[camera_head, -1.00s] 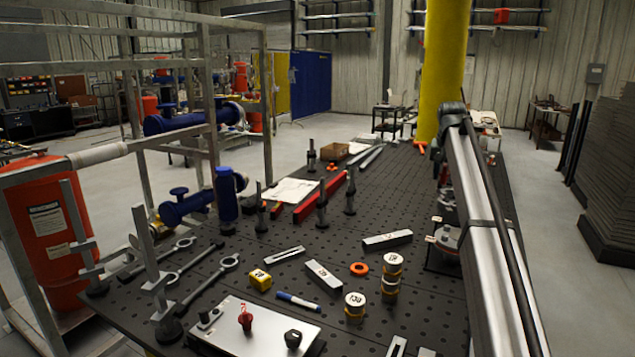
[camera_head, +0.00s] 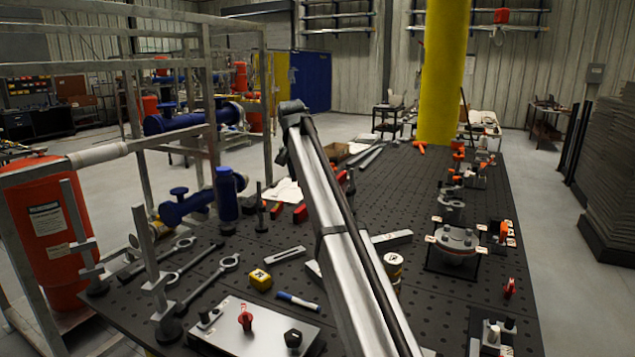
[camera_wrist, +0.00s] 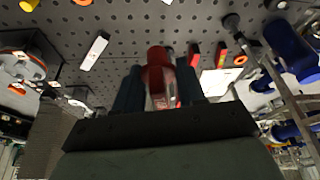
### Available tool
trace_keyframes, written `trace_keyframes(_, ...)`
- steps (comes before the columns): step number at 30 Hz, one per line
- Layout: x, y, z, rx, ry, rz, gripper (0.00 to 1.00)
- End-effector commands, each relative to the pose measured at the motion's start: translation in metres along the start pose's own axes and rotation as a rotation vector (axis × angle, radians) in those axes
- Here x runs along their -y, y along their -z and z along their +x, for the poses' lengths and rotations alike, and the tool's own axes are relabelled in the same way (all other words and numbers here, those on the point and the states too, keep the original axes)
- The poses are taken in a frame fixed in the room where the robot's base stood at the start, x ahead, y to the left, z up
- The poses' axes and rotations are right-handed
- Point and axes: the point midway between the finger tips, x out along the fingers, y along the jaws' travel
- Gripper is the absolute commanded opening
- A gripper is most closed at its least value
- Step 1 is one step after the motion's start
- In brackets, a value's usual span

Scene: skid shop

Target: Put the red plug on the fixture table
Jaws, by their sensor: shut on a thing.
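The red plug (camera_wrist: 158,75) is between the two dark fingers of my gripper (camera_wrist: 159,88) in the wrist view. My gripper is shut on it and holds it above the table. The black perforated fixture table (camera_head: 460,320) fills the lower middle of the head view, and its holes also show in the wrist view (camera_wrist: 130,35). My gripper and the plug are not seen in the head view, where my own arm crosses the middle of the table.
A metal plate (camera_head: 265,335) with a red knob (camera_head: 245,318) lies at the front. A yellow block (camera_head: 260,280), a blue marker (camera_head: 297,300) and wrenches (camera_head: 205,285) lie nearby. A flanged part on a stand (camera_head: 456,242) and a small red piece (camera_head: 510,287) are at right.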

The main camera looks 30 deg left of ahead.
Motion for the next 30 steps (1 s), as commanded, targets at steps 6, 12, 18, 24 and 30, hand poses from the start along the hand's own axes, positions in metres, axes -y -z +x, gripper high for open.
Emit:
trace_keyframes(6, 0.085, -0.05, -0.02, -0.002, 0.014, -0.038, 0.04)
trace_keyframes(12, 0.155, -0.1, -0.04, -0.006, 0.026, -0.068, 0.04)
trace_keyframes(18, 0.219, -0.156, -0.062, -0.011, 0.038, -0.099, 0.04)
trace_keyframes(24, 0.277, -0.215, -0.085, -0.016, 0.051, -0.128, 0.04)
trace_keyframes(30, 0.316, -0.263, -0.104, -0.021, 0.061, -0.149, 0.04)
